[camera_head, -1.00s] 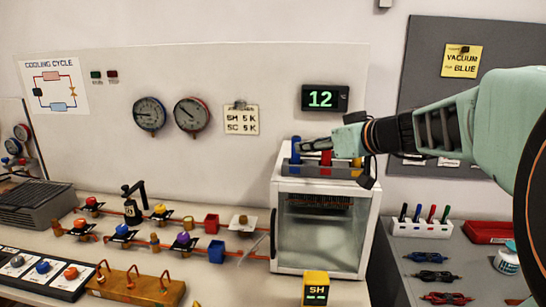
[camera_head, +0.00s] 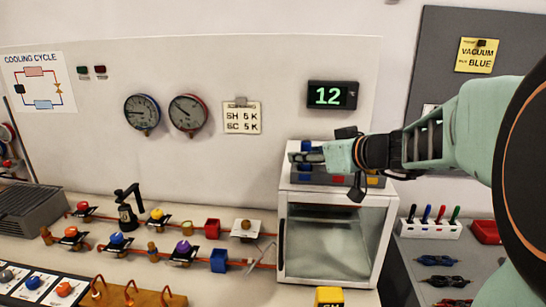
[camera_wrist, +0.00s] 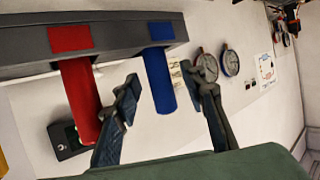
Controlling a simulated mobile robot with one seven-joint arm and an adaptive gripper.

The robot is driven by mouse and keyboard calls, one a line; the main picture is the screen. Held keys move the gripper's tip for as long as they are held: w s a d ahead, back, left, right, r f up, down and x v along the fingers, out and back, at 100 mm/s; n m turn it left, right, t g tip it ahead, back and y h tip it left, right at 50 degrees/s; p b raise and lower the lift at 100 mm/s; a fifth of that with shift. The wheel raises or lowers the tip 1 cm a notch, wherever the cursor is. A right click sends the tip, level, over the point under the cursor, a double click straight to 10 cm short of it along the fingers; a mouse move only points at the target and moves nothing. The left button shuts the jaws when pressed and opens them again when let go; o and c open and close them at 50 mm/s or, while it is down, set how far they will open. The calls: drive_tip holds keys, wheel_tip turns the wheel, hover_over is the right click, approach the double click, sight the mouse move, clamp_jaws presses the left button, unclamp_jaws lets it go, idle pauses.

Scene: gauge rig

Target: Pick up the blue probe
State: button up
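The blue probe (camera_head: 306,145) stands upright at the left end of a grey rack on top of the glass-fronted cabinet. In the wrist view the blue probe (camera_wrist: 159,82) shows whole above its blue-marked slot. My gripper (camera_head: 311,156) is level with it in the head view. In the wrist view my gripper (camera_wrist: 160,80) is open, with one finger on each side of the blue probe and gaps on both sides. The red probe (camera_wrist: 82,100) stands beside it, outside the left finger. In the head view my gripper hides the red probe.
The grey rack (camera_head: 312,178) carries blue, red and yellow marks. It sits on the white cabinet (camera_head: 284,225). A display reading 12 (camera_head: 332,95) hangs on the wall behind. Pens in a white holder (camera_head: 430,229) stand on the right bench.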

drive_tip(key=shift+w+a+f, duration=0.2)
drive_tip(key=shift+w, duration=0.1)
drive_tip(key=shift+s, duration=0.1)
drive_tip(key=shift+r, duration=0.1)
clamp_jaws()
